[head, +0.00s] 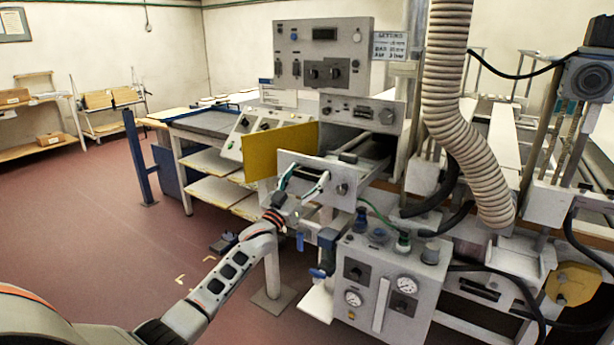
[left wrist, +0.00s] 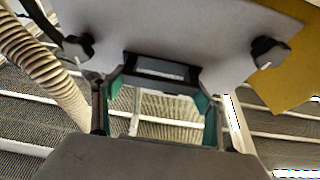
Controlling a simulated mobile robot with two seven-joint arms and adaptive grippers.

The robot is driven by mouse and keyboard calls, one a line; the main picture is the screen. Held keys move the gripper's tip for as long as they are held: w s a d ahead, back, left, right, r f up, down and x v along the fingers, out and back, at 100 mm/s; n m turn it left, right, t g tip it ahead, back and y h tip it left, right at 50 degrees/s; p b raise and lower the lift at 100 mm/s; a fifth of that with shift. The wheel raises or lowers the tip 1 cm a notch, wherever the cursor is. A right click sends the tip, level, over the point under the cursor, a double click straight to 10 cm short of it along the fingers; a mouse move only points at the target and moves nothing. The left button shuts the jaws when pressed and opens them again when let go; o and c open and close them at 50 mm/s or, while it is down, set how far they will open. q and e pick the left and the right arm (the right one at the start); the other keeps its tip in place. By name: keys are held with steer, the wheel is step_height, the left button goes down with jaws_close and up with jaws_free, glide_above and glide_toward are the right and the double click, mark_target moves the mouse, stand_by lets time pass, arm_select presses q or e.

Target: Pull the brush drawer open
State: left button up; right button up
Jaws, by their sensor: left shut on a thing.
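The brush drawer's grey front plate (head: 338,173) stands out from the machine below its control boxes, with a dark opening and side rails behind it. In the left wrist view the plate (left wrist: 190,35) fills the top, with a dark knob near each side and a black bar handle (left wrist: 160,68) in the middle. My left gripper (head: 306,175) is at the front of this plate. Its two green-lined fingers (left wrist: 158,88) are at either end of the handle and shut on it. The contents of the drawer are hidden. My right gripper is not in view.
A yellow panel (head: 280,150) stands just left of the drawer front. A grey box with gauges (head: 385,285) stands below and to the right, with hoses around it. A ribbed duct (head: 450,110) hangs at right. The red floor (head: 110,230) at left is mostly clear.

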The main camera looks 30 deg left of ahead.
arm_select(q)
steer(key=o, duration=1.6)
steer(key=v, duration=1.2)
steer(key=shift+r, duration=0.1)
